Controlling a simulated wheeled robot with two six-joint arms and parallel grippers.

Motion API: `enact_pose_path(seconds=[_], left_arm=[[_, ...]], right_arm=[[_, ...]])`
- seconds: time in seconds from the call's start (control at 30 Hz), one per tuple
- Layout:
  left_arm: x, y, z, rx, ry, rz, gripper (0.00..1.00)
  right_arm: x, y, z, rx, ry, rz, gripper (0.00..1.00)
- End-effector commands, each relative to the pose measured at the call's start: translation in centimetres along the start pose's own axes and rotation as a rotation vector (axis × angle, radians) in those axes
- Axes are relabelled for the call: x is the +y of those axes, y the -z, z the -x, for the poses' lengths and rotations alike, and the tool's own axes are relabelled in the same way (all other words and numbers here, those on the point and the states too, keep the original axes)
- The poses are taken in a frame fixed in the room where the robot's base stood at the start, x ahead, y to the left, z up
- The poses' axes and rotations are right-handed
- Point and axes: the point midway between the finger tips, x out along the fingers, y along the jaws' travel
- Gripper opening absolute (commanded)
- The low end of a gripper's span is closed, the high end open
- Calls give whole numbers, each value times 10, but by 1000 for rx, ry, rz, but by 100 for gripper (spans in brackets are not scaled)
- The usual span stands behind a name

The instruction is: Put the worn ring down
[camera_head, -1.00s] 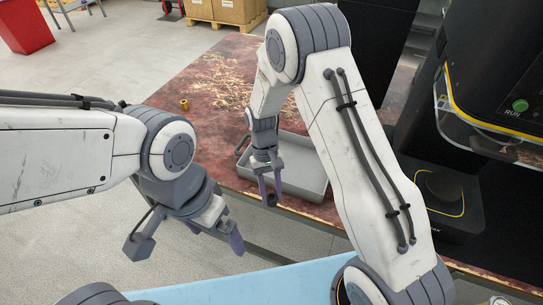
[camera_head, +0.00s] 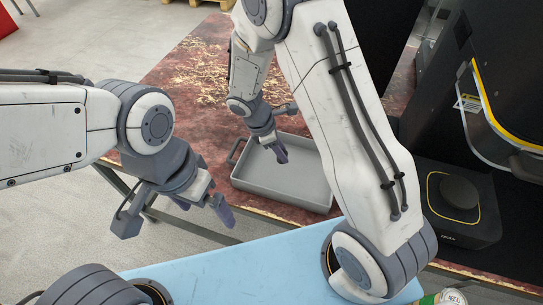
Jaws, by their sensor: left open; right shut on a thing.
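My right gripper (camera_head: 281,157) is over the grey tray (camera_head: 318,200), near its back left part. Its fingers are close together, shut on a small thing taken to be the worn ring. The ring itself is hidden or too small to make out now. I cannot tell how high above the tray floor the fingertips are. The visible tray floor looks empty. My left gripper (camera_head: 204,208) is open and empty, in front of the table's edge and to the left of the tray.
The tray stands near the front edge of a stained red-brown table (camera_head: 175,75) strewn with shavings. A black machine with a dark round knob unit (camera_head: 458,195) stands at the right. A green can (camera_head: 445,298) is at the bottom right. Pale blue surface (camera_head: 235,265) lies in front.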

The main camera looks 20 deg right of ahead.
Motion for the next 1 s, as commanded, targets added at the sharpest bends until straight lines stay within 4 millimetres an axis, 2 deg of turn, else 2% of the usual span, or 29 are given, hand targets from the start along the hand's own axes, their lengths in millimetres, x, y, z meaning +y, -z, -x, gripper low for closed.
enact_pose_path(seconds=[0.1, 0.23, 0.37, 0.6, 1.0], left_arm=[[0, 0, 4, 0, 0, 0, 100], [0, 0, 6, 0, 0, 0, 100], [0, 0, 6, 0, 0, 0, 100], [1, 0, 9, 0, 0, 0, 100], [0, 0, 6, 0, 0, 0, 100]], right_arm=[[15, 22, -6, 0, 0, 1, 0], [25, 35, -10, 0, 1, -2, 0], [27, 41, -16, -1, 3, -3, 0], [27, 51, -47, -1, 4, -5, 0], [28, 54, -52, 0, 2, -6, 0]])
